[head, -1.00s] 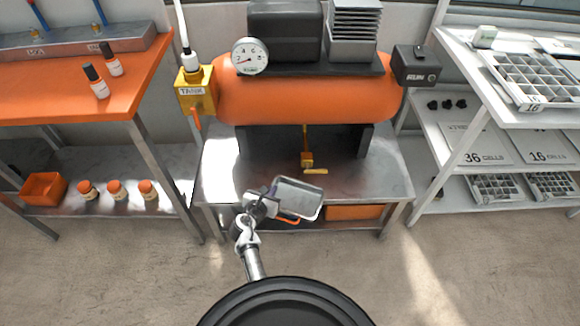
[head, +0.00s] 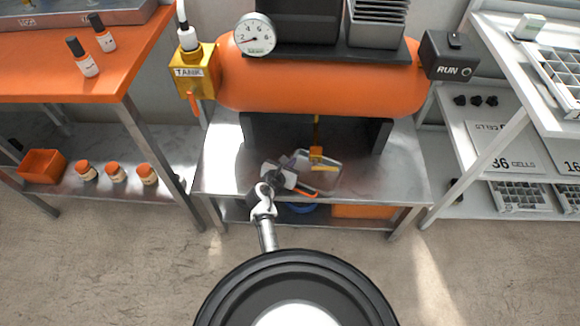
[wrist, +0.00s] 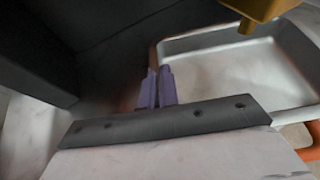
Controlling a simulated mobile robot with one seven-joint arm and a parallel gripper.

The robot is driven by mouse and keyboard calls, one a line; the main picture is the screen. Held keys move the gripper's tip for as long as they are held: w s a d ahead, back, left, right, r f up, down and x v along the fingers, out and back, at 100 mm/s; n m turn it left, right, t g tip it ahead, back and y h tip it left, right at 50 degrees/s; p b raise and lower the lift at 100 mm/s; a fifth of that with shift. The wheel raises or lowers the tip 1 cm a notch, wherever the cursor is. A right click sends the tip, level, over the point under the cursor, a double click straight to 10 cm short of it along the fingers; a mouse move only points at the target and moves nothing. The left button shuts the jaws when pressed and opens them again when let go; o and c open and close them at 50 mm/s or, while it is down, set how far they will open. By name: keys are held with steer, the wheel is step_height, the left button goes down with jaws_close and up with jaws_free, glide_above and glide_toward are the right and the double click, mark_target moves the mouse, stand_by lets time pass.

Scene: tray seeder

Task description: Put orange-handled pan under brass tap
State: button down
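The grey rectangular pan (head: 325,182) is above the lower steel shelf, below the orange tank. Its orange handle (head: 303,193) points toward the front. My gripper (head: 292,166) is at the pan's left edge; in the wrist view its purple fingers (wrist: 157,88) are close together on the pan's left wall. The pan's interior (wrist: 225,75) looks empty. The brass tap (head: 316,153) hangs below the tank and overlaps the pan's far part in the head view. In the wrist view the tap (wrist: 258,10) overlaps the pan's far rim. Whether the pan touches the shelf is unclear.
The orange tank (head: 320,90) with a gauge (head: 255,36) overhangs the work area. Dark supports (head: 380,135) flank the tap. An orange bin (head: 358,211) and a blue item (head: 300,208) sit underneath. Steel shelf (head: 400,175) is clear on the right.

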step_height(320, 180, down, 2)
steer(key=shift+f+b, duration=0.1)
steer(key=shift+b, duration=0.55)
steer(key=shift+r, duration=0.2)
steer(key=shift+f, duration=0.1)
steer(key=c, duration=2.1)
jaws_free()
steer(key=o, duration=0.4)
steer(key=p+v, duration=0.1)
steer(key=v, duration=1.1)
